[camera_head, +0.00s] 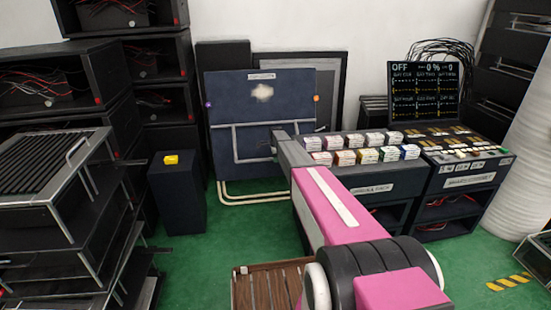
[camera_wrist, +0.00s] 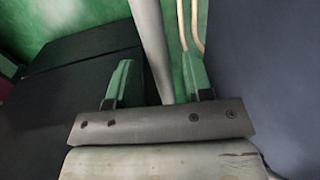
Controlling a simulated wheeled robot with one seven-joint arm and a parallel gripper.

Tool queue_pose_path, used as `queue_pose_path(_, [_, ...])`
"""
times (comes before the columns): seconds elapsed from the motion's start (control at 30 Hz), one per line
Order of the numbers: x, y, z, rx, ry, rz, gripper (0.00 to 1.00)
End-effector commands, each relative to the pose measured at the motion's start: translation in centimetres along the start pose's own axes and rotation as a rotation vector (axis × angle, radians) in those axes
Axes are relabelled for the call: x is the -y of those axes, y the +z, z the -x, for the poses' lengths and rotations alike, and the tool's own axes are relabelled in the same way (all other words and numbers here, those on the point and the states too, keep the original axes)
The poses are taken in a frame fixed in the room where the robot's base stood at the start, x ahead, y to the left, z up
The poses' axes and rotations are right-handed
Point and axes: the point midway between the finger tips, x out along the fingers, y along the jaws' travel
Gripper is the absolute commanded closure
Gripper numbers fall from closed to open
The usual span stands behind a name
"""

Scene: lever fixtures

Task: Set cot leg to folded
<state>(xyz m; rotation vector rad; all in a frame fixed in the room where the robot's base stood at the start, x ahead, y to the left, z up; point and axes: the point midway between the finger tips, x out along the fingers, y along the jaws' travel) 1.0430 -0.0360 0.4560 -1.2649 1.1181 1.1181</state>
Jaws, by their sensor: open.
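The cot appears as an upright dark blue panel (camera_head: 228,90) with a label at its top, a purple knob on its left edge and an orange one on its right. A grey tubular leg frame (camera_head: 235,143) crosses its front. My gripper (camera_head: 276,141) is in front of the panel, its fingers mostly hidden by my arm. In the wrist view my gripper (camera_wrist: 157,76) has its two green fingers apart, with a grey tube (camera_wrist: 149,35) between them. The tube looks nearer the right finger; I cannot tell whether it touches. The blue panel (camera_wrist: 265,80) fills the right side.
A black box with a yellow block (camera_head: 171,160) stands left of the panel. Dark equipment racks (camera_head: 150,70) line the left. A console (camera_head: 450,185) with card stacks and a screen stands at the right. Cream tubes (camera_head: 245,199) run along the green floor below the panel.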

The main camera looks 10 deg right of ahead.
Motion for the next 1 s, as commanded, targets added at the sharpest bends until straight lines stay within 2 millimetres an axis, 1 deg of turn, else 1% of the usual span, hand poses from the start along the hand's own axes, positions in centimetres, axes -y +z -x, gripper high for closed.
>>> queue_pose_path(0.1, [0.0,0.0,0.0,0.000,0.000,0.000,0.53])
queue_pose_path(0.13, [0.0,0.0,0.1,0.000,0.000,0.000,0.57])
queue_pose_path(0.17, [0.0,0.0,0.1,0.000,0.000,0.000,0.67])
queue_pose_path(0.2, [0.0,0.0,0.1,0.000,0.000,0.000,0.80])
queue_pose_path(0.27, [0.0,0.0,0.1,0.000,0.000,0.000,0.99])
queue_pose_path(0.47, [0.0,0.0,0.0,0.000,-0.001,0.000,1.00])
queue_pose_path(0.67, [0.4,0.0,-0.9,0.000,-0.041,0.000,1.00])
queue_pose_path(0.87, [2.0,0.0,-3.2,0.001,-0.154,0.000,1.00])
queue_pose_path(1.0, [3.8,0.0,-5.2,0.001,-0.264,0.000,1.00])
